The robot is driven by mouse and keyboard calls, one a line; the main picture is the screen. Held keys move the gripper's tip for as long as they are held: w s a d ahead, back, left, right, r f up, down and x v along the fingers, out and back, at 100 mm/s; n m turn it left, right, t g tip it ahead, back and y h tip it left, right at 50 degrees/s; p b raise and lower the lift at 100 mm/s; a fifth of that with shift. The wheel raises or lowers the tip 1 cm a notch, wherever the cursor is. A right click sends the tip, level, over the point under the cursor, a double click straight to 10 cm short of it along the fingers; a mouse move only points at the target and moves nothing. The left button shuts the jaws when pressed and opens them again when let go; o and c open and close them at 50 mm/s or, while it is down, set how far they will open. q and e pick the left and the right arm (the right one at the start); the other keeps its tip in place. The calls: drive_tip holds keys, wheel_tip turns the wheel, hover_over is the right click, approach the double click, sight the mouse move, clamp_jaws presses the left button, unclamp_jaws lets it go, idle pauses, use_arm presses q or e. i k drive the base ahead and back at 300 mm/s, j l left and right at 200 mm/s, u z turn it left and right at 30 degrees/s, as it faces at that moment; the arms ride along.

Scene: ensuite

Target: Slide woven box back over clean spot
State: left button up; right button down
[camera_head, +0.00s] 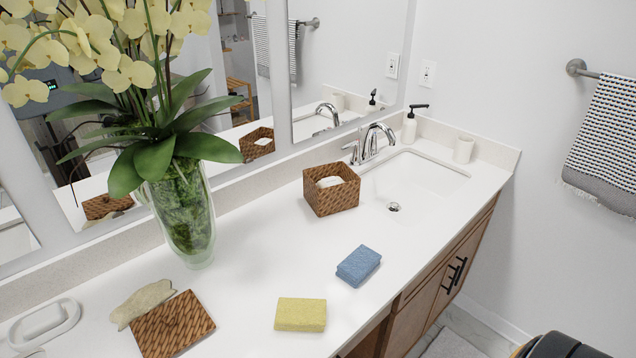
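A brown woven box (331,195) stands upright on the white countertop (250,250), just left of the sink. Its top is open and something white shows inside. A flat brown woven piece (172,327) lies near the front left of the counter; I cannot tell whether it is a lid, a tray or another box's top. A blue sponge (358,266) and a yellow sponge (300,314) lie on the counter in front of the box. No stain shows on the bare counter. I see neither gripper for certain.
A glass vase (185,215) with yellow orchids stands left of the box by the mirror. A faucet (375,140), soap bottle (410,125) and cup (464,149) surround the sink (420,180). A beige cloth-like thing (142,303) and a white dish (45,325) lie left. The middle counter is clear.

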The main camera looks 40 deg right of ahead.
sight(336, 197)
drive_tip(key=l+u, duration=0.35)
drive_tip(key=k+l+u, duration=0.1)
drive_tip(key=l+u, duration=0.25)
drive_tip(key=k+l+u, duration=0.1)
drive_tip(key=l+u, duration=0.25)
drive_tip(key=l, duration=0.1)
